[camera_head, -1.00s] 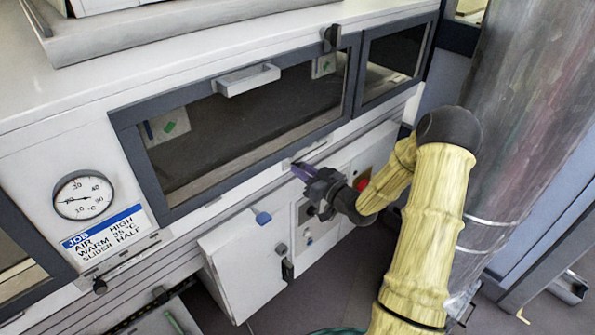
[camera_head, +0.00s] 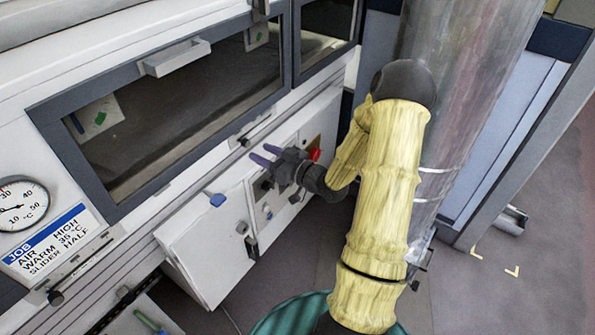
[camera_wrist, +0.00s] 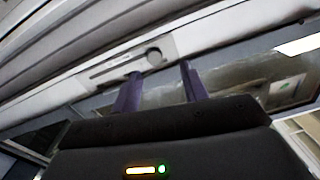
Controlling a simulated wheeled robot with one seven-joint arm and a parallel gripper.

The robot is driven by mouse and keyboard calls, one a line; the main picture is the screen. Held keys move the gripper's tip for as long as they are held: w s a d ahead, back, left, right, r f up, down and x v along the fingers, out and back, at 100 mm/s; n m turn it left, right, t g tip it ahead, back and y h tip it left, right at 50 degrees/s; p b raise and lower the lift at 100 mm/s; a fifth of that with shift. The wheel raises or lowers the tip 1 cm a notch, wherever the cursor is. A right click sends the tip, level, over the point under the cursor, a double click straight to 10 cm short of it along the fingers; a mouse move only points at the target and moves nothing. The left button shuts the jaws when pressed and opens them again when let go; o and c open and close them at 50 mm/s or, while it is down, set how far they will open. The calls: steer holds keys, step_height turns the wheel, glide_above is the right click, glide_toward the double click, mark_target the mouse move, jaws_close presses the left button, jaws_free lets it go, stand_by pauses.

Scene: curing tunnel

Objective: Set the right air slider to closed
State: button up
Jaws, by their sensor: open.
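The right air slider (camera_head: 256,132) is a pale plate with a slot on the white rail below the big window. Its dark round knob (camera_head: 243,142) sits at the slot's left end in the head view. In the wrist view the picture is turned over, and the knob (camera_wrist: 153,56) shows at the right end of the slotted plate (camera_wrist: 116,68). My gripper (camera_head: 261,153) is open and empty, with its two purple fingers pointing at the panel just below and right of the knob. In the wrist view the fingers (camera_wrist: 160,72) appear apart from the knob; exact depth is unclear.
Another slider (camera_head: 84,264) with a dark knob lies at the lower left, under a job card (camera_head: 50,240) reading "AIR HIGH, WARM 35°C, SLIDER HALF". A dial (camera_head: 20,203) is beside it. A white cabinet door (camera_head: 212,250) juts out below. A red knob (camera_head: 315,154) is near my wrist.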

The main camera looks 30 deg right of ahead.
steer(key=v, duration=1.2)
steer(key=shift+b, duration=0.35)
step_height(320, 180, down, 4)
steer(key=w+a+g+h, duration=0.3)
steer(key=g+h, duration=0.4)
steer(key=s+a+r+m+g+h, duration=0.1)
steer(key=s+a+r+m+g, duration=0.15)
steer(key=s+a, duration=0.3)
steer(key=s+a+r+m+g, duration=0.1)
steer(key=s+a+r+g, duration=0.1)
steer(key=s+a+g, duration=0.4)
step_height(320, 180, up, 14)
steer(key=d+t+p, duration=0.1)
steer(key=t+p, duration=0.1)
steer(key=p, duration=1.2)
steer(key=shift+s+d, duration=0.2)
steer(key=shift+s, duration=0.25)
